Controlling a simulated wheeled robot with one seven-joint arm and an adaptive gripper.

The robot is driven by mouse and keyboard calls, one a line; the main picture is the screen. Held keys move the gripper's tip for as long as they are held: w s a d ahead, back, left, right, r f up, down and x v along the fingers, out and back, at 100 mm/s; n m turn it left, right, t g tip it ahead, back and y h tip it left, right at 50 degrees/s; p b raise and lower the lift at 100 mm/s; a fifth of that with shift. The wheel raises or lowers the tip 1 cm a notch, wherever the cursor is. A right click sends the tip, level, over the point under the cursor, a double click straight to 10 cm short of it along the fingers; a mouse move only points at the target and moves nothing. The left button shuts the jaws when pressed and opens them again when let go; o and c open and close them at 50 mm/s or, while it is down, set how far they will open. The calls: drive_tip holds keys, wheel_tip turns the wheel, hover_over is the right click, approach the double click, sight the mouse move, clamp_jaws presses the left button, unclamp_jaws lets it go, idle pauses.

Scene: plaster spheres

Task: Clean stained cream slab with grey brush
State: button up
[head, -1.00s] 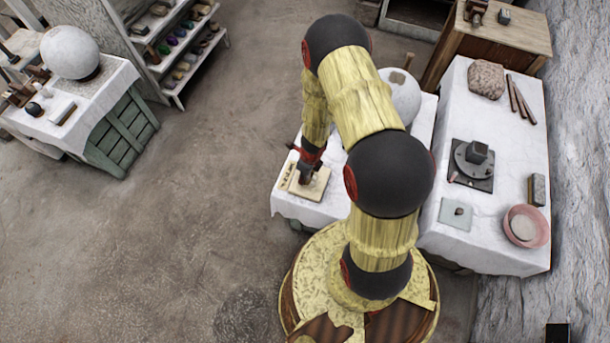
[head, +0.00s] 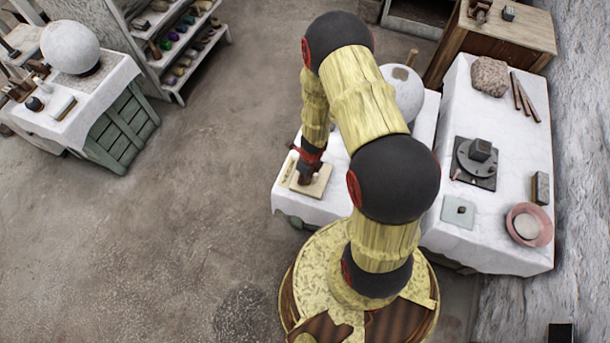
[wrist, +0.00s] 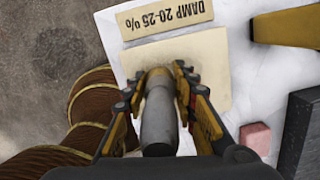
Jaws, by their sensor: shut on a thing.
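The cream slab (head: 323,184) lies on the white-covered table (head: 338,207) in front of me. It fills the upper middle of the wrist view (wrist: 208,62). My gripper (wrist: 158,76) is shut on the grey brush (wrist: 158,125) and points down at the slab. The brush's far end is over the slab's near left part; I cannot tell whether it touches. In the head view my gripper (head: 309,170) is above the slab's left side. Any stain is hard to make out from here.
A card reading "DAMP 20-25 %" (wrist: 165,16) lies beyond the slab. A pink block (wrist: 256,138), a dark block (wrist: 302,135) and a yellowish piece (wrist: 286,29) lie to the right. A white sphere (head: 405,95) stands behind my arm. Open floor lies left.

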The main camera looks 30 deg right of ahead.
drive_tip(key=shift+w+d+r+p, duration=0.1)
drive_tip(key=shift+w+d+p, duration=0.7)
drive_tip(key=shift+d+p, duration=0.2)
drive_tip(key=shift+w+d, duration=0.1)
drive_tip(key=shift+d, duration=0.1)
drive_tip(key=shift+a, duration=0.1)
drive_tip(key=shift+s+a+b, duration=0.9)
drive_tip(key=shift+a+b, duration=0.15)
drive_tip(key=shift+a, duration=0.05)
drive_tip(key=shift+d, duration=0.1)
drive_tip(key=shift+w+d+p, duration=0.4)
drive_tip(key=shift+p, duration=0.15)
drive_tip(key=shift+w+d+p, duration=0.5)
drive_tip(key=shift+d+p, duration=0.05)
drive_tip(key=shift+d, duration=0.15)
